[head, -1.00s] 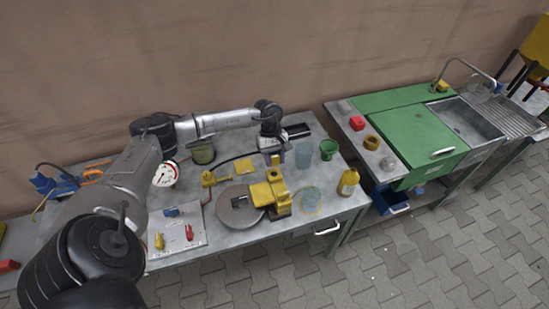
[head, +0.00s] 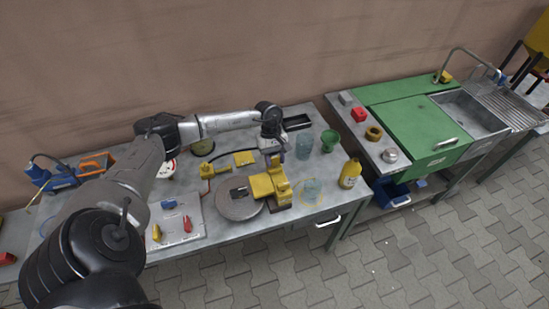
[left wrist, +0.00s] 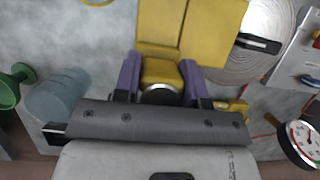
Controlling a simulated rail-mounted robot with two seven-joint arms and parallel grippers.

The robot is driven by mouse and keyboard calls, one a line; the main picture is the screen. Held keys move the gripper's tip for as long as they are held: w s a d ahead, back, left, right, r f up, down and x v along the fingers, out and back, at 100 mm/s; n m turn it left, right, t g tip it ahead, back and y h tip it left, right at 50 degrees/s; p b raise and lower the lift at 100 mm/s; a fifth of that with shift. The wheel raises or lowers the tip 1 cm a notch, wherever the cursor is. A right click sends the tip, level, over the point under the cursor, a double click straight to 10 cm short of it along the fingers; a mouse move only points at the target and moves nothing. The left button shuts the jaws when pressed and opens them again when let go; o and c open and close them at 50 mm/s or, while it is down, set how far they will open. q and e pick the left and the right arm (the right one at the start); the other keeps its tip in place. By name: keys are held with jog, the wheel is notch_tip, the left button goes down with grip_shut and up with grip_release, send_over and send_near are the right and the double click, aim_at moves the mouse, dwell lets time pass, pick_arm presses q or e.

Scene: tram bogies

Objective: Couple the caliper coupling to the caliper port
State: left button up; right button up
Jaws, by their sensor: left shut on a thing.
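My left gripper (head: 272,156) is at the back of the yellow caliper (head: 262,187), which sits over the right part of a round grey disc (head: 235,203). In the left wrist view its purple fingers are shut on a small yellow piece with a round silver end (left wrist: 161,76), likely the caliper coupling. The caliper (left wrist: 190,25) is just beyond the fingertips there. I cannot tell whether the held piece touches it. The caliper port cannot be made out; the gripper and held piece may hide it. My right gripper is not in view.
A board with small coloured parts (head: 177,222) lies left.

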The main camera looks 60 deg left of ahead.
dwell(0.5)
pick_arm(q)
jog(key=shift+b, duration=0.3)
dwell(0.6)
jog(key=shift+b, duration=0.3)
dwell(0.6)
dwell(0.8)
jog(key=shift+f+b, duration=0.55)
jog(key=shift+b, duration=0.3)
jog(key=o, duration=1)
jog(key=shift+c, duration=0.2)
